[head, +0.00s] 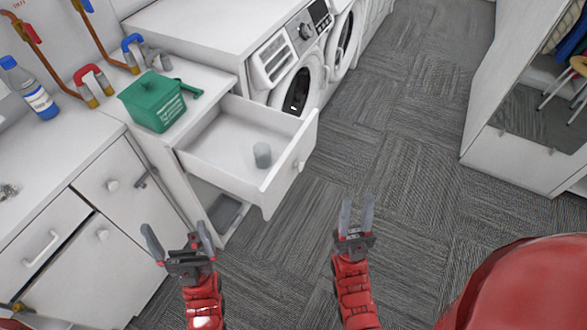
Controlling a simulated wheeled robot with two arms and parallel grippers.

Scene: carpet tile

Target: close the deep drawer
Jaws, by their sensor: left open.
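The deep drawer (283,177) is white and pulled well out of the white cabinet in the head view, with a round knob (298,166) on its front. A small grey cylinder (262,155) stands inside it. My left gripper (176,234) is open and empty, below and left of the drawer front in the picture. My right gripper (357,207) is empty with its fingers apart, below and right of the drawer front. Neither gripper touches the drawer.
A green container (152,101) sits on the cabinet top behind the drawer. A bottle (36,95) stands on the counter at left. Washing machines (292,80) line the wall beyond the drawer. Grey carpet (400,150) is clear to the right, up to a white wardrobe (510,158).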

